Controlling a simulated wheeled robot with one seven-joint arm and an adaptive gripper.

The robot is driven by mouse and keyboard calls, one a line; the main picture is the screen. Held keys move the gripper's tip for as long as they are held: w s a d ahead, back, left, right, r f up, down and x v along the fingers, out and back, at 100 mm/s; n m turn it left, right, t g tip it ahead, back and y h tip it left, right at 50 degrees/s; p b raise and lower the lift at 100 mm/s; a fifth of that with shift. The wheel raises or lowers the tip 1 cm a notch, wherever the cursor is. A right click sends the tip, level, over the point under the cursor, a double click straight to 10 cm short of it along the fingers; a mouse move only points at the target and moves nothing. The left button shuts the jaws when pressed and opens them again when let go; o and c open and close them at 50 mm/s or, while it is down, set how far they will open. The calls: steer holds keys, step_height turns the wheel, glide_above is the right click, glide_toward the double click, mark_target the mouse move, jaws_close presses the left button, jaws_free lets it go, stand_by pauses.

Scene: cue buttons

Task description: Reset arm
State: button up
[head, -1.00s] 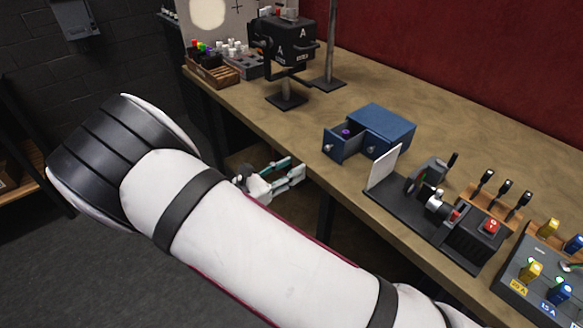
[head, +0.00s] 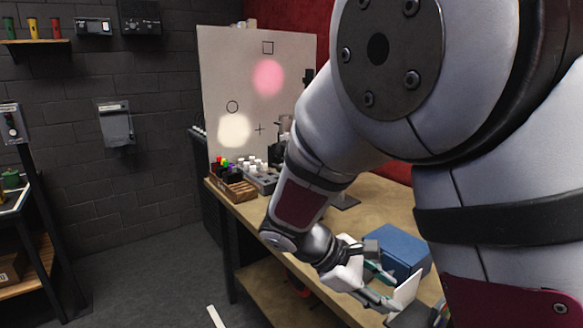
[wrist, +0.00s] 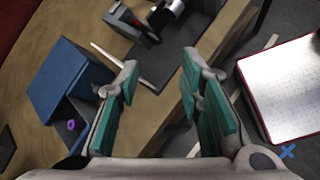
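My gripper (head: 380,286) is at the front edge of the bench, beside the blue box (head: 398,250). In the wrist view its two teal-padded fingers (wrist: 160,76) stand apart with nothing between them. My arm is bent and fills the right of the head view, hiding much of the bench. The wrist view shows the blue box (wrist: 70,78) to the left, with its drawer open and a purple item (wrist: 71,125) inside.
A thin white panel (head: 406,292) stands close to the fingers, with a dark device (wrist: 138,22) beside it in the wrist view. A wooden rack (head: 233,188) and a large pale board (head: 225,75) are farther back. Open floor (head: 150,270) lies left of the bench.

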steer(key=s+r+m+t+y, duration=0.1)
steer(key=s+r+m+y, duration=0.2)
steer(key=s, duration=0.3)
steer(key=s+d+r+m+t+y, duration=0.1)
steer(key=s+r+m+y, duration=0.2)
steer(key=s, duration=0.4)
steer(key=s+d+r+m+t+y, duration=0.1)
steer(key=s+r+m+t+y, duration=0.1)
steer(key=s+r+m+y, duration=0.2)
steer(key=s+r+m, duration=0.1)
steer(key=s+m, duration=0.2)
